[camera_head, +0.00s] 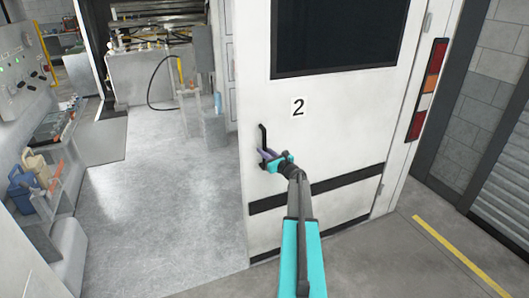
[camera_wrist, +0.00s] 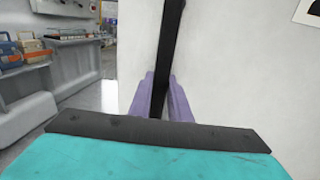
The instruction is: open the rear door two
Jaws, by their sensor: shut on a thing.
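The rear door two (camera_head: 330,130) is a white panel with a dark window, a black band and a "2" label (camera_head: 298,107). Its left edge stands apart from the vehicle interior, which shows openly to the left of it. The black handle (camera_head: 263,137) is a vertical bar near that edge. My gripper (camera_head: 267,156) is at the handle's lower part, its purple fingers shut on it. In the wrist view, the handle (camera_wrist: 167,50) runs upright between the two purple fingers (camera_wrist: 165,98). The handle's lower end is hidden behind my gripper there.
Left of the door is a grey floor (camera_head: 170,200) with a workbench, a shelf holding blue and beige containers (camera_head: 25,190), and a control panel (camera_head: 20,75). A hose (camera_head: 155,85) hangs at the back. Right are tail lights (camera_head: 428,90) and a yellow floor line (camera_head: 460,255).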

